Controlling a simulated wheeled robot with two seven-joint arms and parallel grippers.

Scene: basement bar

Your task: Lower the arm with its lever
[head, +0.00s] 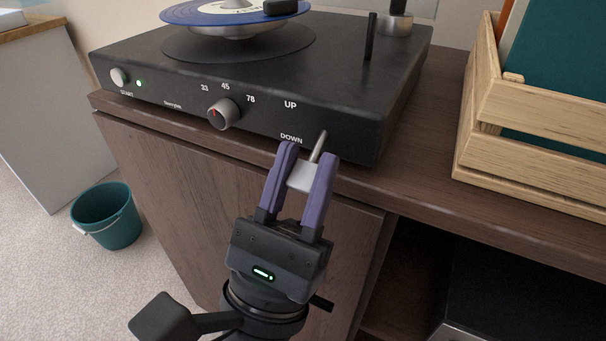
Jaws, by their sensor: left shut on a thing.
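A black turntable (340,95) stands on a brown wooden cabinet. Its front panel has a speed knob and the labels UP and DOWN. The metal lever (319,146) sticks out at the panel's lower right, beside the word DOWN. My left gripper (306,168) is in front of the panel with its purple fingers shut on the lever, a pale block showing between them. The fingers hide part of the lever. A dark headshell, seemingly the arm's (285,7), is over the blue record (210,14) at the top edge; whether it touches cannot be told. My right gripper is not in view.
A wooden crate (535,165) with records stands on the cabinet top (420,150) to the right. A teal bucket (110,222) is on the carpet at left. The cabinet has an open dark compartment at lower right.

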